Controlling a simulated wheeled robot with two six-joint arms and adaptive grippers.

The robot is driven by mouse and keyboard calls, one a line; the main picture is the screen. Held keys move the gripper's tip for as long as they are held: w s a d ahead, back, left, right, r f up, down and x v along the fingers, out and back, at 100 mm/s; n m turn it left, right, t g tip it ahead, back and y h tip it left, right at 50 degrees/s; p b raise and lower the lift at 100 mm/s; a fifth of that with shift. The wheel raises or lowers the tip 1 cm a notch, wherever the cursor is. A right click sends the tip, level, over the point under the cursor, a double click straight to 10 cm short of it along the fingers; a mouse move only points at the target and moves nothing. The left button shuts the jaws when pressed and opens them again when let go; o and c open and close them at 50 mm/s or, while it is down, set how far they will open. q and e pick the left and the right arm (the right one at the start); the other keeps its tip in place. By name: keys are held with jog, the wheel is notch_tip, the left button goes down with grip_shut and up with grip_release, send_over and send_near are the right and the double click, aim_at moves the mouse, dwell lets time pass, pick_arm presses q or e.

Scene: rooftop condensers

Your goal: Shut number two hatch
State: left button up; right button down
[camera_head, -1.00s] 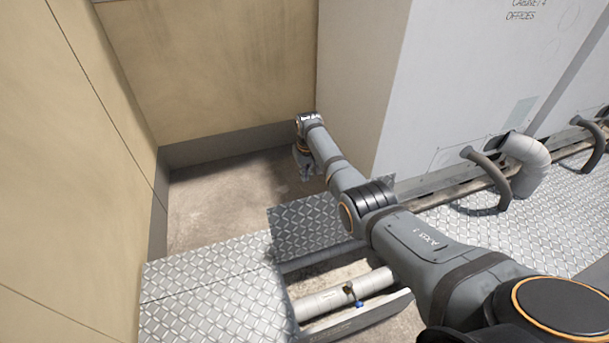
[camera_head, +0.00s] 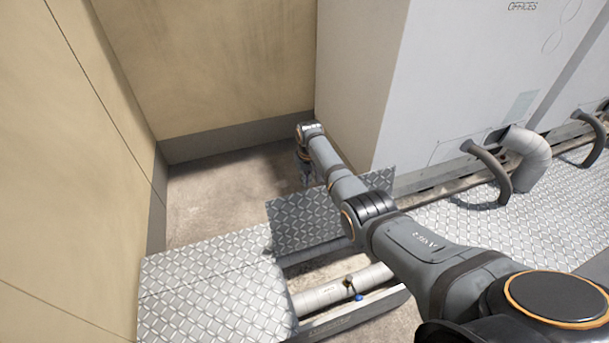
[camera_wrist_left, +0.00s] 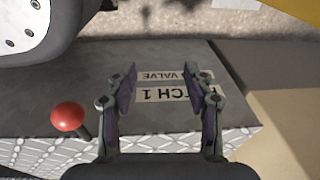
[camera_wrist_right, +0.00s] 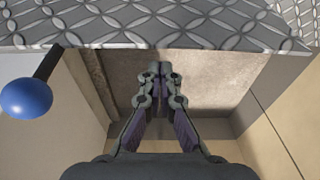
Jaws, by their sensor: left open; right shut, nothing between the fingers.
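A tread-plate hatch lid (camera_head: 305,220) stands raised over a floor opening with a pipe (camera_head: 335,293) and a blue-handled valve (camera_head: 359,297) inside. Its number is not readable. My right arm reaches across the lid; my right gripper (camera_head: 306,178) is beyond it, partly hidden. In the right wrist view the right gripper (camera_wrist_right: 160,70) is shut and empty, below a tread-plate edge (camera_wrist_right: 160,25) with a blue ball knob (camera_wrist_right: 27,98) at left, apart from the fingers. My left gripper (camera_wrist_left: 165,75) is open above a plate with a "HATCH 1" label (camera_wrist_left: 180,95) and a red ball knob (camera_wrist_left: 68,116).
Flat tread plates (camera_head: 215,285) lie left of the opening. A beige wall (camera_head: 70,200) runs along the left. A grey cabinet (camera_head: 450,80) stands behind, with pipes (camera_head: 525,155) at its foot. Bare floor (camera_head: 230,195) lies behind the lid.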

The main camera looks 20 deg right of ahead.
pick_arm(q)
jog(key=shift+s+a+f, duration=0.2)
jog(key=shift+s+f, duration=0.25)
jog(key=shift+s, duration=0.05)
jog(key=shift+s+a+f, duration=0.15)
jog(key=shift+s+f, duration=0.25)
jog(key=shift+s, duration=0.05)
pick_arm(e)
jog(key=shift+s+r, duration=0.2)
jog(key=shift+s, duration=0.7)
pick_arm(q)
jog(key=shift+p, duration=0.3)
